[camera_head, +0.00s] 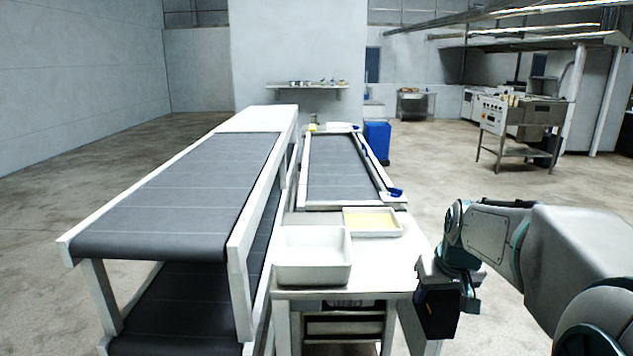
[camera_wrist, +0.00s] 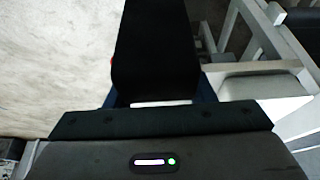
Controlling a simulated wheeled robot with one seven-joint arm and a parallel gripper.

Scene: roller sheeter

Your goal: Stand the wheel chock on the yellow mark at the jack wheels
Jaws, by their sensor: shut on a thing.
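The wheel chock (camera_head: 437,314) looks like a dark, nearly black block, hanging below my wrist at the right of the white table in the head view. In the wrist view the black block (camera_wrist: 155,45) fills the upper middle and reaches beyond the top edge. My gripper (camera_wrist: 157,98) is shut on the chock, with a bluish finger at each side of it. The chock is off the floor, beside the table's right front corner. I cannot make out the yellow mark or the jack wheels in either view.
A white table (camera_head: 392,283) carries a deep white tray (camera_head: 313,273) and a shallow tray with pale yellow contents (camera_head: 371,222). Grey conveyor belts (camera_head: 185,190) run to the left. A blue bin (camera_head: 377,142) stands behind. Open concrete floor (camera_head: 440,165) lies to the right.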

